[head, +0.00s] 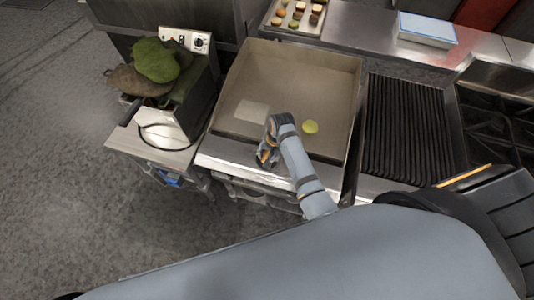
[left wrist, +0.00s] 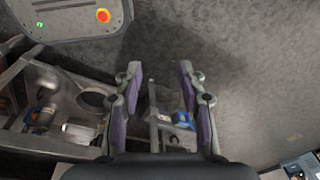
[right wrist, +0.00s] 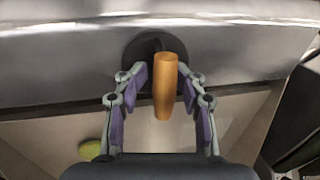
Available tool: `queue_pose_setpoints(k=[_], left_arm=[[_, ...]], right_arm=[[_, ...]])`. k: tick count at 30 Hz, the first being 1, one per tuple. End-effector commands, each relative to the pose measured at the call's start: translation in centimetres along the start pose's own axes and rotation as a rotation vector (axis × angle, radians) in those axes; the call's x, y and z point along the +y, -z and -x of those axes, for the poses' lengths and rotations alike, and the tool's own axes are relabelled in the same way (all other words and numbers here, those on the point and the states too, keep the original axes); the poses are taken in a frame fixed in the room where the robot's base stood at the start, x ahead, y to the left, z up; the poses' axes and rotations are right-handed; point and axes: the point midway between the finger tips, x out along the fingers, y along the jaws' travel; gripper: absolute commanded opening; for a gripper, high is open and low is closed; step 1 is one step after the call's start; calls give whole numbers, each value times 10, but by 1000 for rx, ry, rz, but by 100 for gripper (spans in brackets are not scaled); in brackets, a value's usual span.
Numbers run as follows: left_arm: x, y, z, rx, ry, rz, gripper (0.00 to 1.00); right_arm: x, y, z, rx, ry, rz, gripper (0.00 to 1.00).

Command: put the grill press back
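The grill press shows in the right wrist view as an orange-brown handle (right wrist: 164,88) with a dark round part (right wrist: 142,48) behind it, against the silver front of the griddle. My right gripper (right wrist: 160,82) is open, with one finger on each side of the handle and gaps visible. In the head view this gripper (head: 266,158) is over the front edge of the griddle (head: 300,70) and largely hides the press. My left gripper (left wrist: 158,72) is open and empty, with the floor and a low metal frame beyond it.
A yellow-green disc (head: 310,127) lies on the griddle. A ribbed black grill (head: 405,130) is to its right. A fryer (head: 165,125) with green cloth-like items (head: 155,60) stands left. A tray of food pieces (head: 296,14) and a white-blue box (head: 427,29) are behind.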

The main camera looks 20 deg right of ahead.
Motion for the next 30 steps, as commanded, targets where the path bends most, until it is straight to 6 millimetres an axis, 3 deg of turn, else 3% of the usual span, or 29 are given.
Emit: queue_pose_setpoints(k=[3,5,11,17,24,30], left_arm=[[1,-26,1,-39,-1,-2,40],[1,-31,1,-47,-1,-2,40],[1,-20,-2,-30,-1,-1,40],[2,-1,-14,2,-1,0,40],[3,-11,-26,-11,-1,0,40],[3,-16,-29,-18,-1,0,40]], right_arm=[[0,1,1,1,1,0,43],[-1,1,1,2,1,0,43],[-1,1,6,3,2,0,43],[-1,2,47,7,5,0,43],[0,1,100,5,3,0,43],[0,1,120,2,2,0,43]])
